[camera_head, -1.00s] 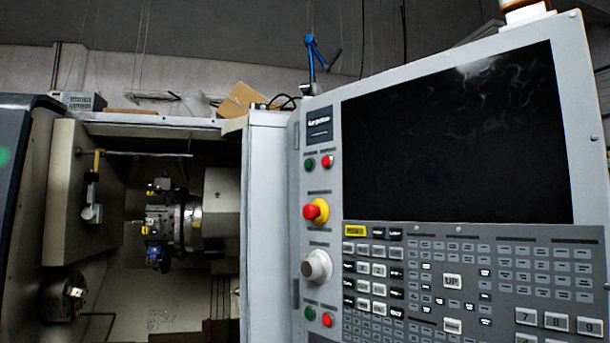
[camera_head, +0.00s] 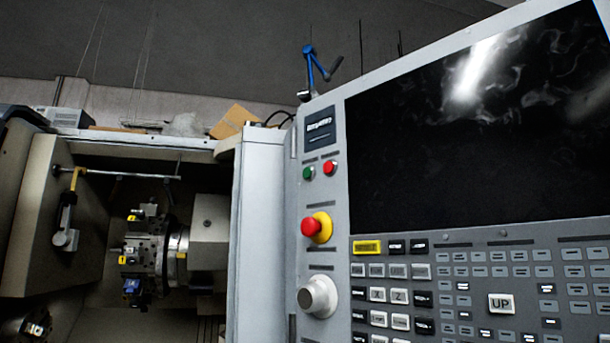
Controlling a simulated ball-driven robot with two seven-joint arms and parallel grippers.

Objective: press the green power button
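The green button (camera_head: 308,173) sits near the top of the control panel (camera_head: 322,258), left of the dark screen. It is small and round, beside a red button (camera_head: 329,168) and below a dark label plate. Whether it is pressed in cannot be told. Neither of my grippers shows in the head view.
A red emergency knob on a yellow ring (camera_head: 314,227) and a grey dial (camera_head: 318,296) sit below the green button. The dark screen (camera_head: 480,120) and keypad (camera_head: 480,285) fill the right. The open lathe chamber with its tool turret (camera_head: 150,255) lies left.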

